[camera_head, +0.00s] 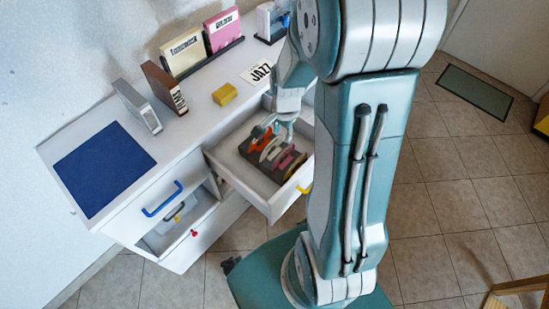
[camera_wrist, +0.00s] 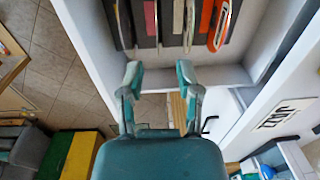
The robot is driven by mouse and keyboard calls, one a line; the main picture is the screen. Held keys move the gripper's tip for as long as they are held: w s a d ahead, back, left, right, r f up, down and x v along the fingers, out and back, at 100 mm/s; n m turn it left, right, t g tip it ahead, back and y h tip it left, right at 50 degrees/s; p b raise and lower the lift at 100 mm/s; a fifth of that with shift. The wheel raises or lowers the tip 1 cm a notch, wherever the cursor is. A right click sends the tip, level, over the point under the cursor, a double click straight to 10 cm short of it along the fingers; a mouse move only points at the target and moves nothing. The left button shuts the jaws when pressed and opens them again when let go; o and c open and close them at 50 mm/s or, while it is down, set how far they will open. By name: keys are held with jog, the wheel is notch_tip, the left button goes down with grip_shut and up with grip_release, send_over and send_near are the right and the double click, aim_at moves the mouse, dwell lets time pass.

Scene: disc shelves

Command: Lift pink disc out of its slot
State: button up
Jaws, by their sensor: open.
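The pink disc (camera_head: 285,161) stands on edge in a dark slotted rack (camera_head: 300,172) inside the open drawer, among other discs. In the head view my gripper (camera_head: 274,127) is over the back end of the rack, near the orange disc (camera_head: 261,139), and partly hides that area.
The open drawer's walls (camera_head: 234,178) surround the rack. The white cabinet top holds a yellow block (camera_head: 224,94), a JAZZ card (camera_head: 257,72), a blue mat (camera_head: 104,168) and upright cases (camera_head: 165,88).

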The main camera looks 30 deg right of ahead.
jog(key=shift+a+f, duration=0.1)
jog(key=shift+f, duration=0.25)
send_over(282, 153)
jog(key=d, duration=0.2)
notch_tip(282, 153, down, 5)
jog(key=f, duration=0.1)
jog(key=a+f, duration=0.1)
jog(key=f, duration=0.1)
jog(key=a+f, duration=0.1)
jog(key=shift+w+f, duration=0.2)
jog(key=shift+f, duration=0.15)
jog(key=shift+d+f, duration=0.35)
jog(key=shift+d, duration=0.2)
jog(key=shift+a, duration=0.2)
jog(key=c, duration=0.5)
jog(key=shift+a, duration=0.25)
grip_shut()
